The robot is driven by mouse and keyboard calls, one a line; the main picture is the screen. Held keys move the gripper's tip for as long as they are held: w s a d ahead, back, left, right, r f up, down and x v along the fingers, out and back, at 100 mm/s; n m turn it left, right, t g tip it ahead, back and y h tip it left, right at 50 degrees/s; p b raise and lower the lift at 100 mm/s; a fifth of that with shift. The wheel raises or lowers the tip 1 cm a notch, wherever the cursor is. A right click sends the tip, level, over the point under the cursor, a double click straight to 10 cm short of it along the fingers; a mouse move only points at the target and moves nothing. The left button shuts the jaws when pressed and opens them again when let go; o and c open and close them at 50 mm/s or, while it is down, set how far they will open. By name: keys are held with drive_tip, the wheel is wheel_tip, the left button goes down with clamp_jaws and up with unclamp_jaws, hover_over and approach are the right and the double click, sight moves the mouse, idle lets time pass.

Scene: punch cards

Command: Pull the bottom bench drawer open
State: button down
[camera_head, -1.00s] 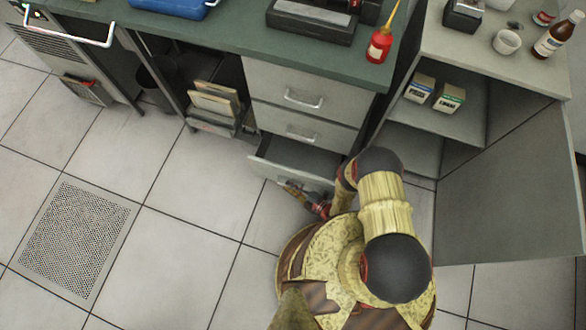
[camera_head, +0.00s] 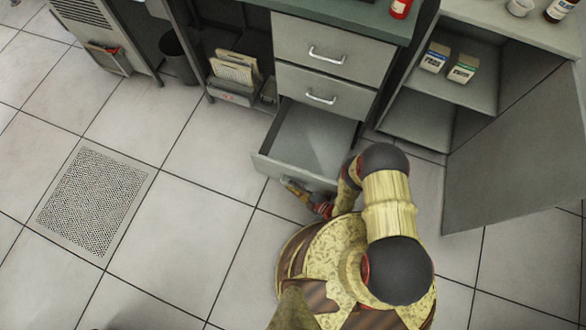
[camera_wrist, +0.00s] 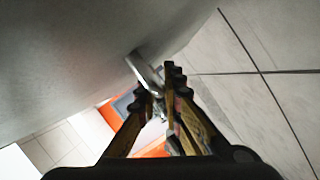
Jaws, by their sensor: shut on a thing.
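The bottom bench drawer (camera_head: 312,138) is pulled well out from the bench, and its inside looks empty in the head view. My gripper (camera_head: 290,186) is at the drawer's front face, low and partly hidden by my arm. In the wrist view my gripper (camera_wrist: 160,88) has its two fingers closed around the metal drawer handle (camera_wrist: 145,70). The drawer front (camera_wrist: 80,60) fills the upper left of that view.
Two shut drawers (camera_head: 325,75) are above the open one. An open cabinet door (camera_head: 515,150) stands to the right, beside shelves with small cartons (camera_head: 462,69). A dark bin (camera_head: 177,60) is at the back left. The tiled floor (camera_head: 190,180) left of the drawer is clear.

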drive_tip(key=c, duration=1.9)
unclamp_jaws()
drive_tip(key=r, duration=0.7)
drive_tip(key=shift+w+r, duration=0.2)
drive_tip(key=shift+r, duration=0.05)
drive_tip(key=shift+s+r, duration=0.1)
drive_tip(key=shift+r, duration=1.15)
drive_tip(key=shift+s, duration=0.15)
